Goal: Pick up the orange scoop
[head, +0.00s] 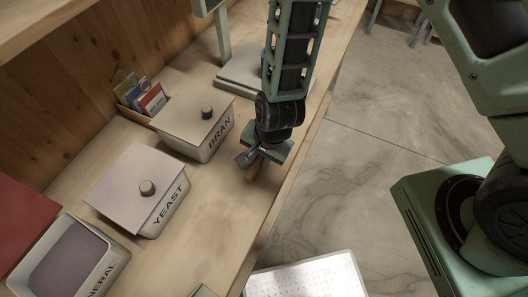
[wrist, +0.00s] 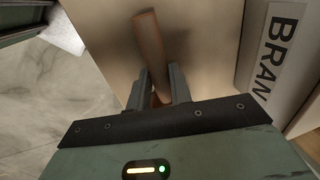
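The orange scoop shows in the wrist view as a plain orange-brown bar (wrist: 149,45), running from the top centre down between the fingers of my gripper (wrist: 160,78). The fingers stand close on both sides of it; I cannot tell whether they press on it. In the head view my gripper (head: 249,160) points down at the front edge of the wooden counter, beside the BRAN bin. A small orange-brown part of the scoop (head: 253,173) shows just below the fingers. The rest of the scoop is hidden by the gripper.
The BRAN bin (head: 212,143) stands close left of my gripper, with the YEAST bin (head: 168,212) and an open bin (head: 104,265) nearer. A scale (head: 240,68) and seed packets (head: 146,98) stand farther back. Open floor (head: 345,170) lies right of the counter (head: 222,215).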

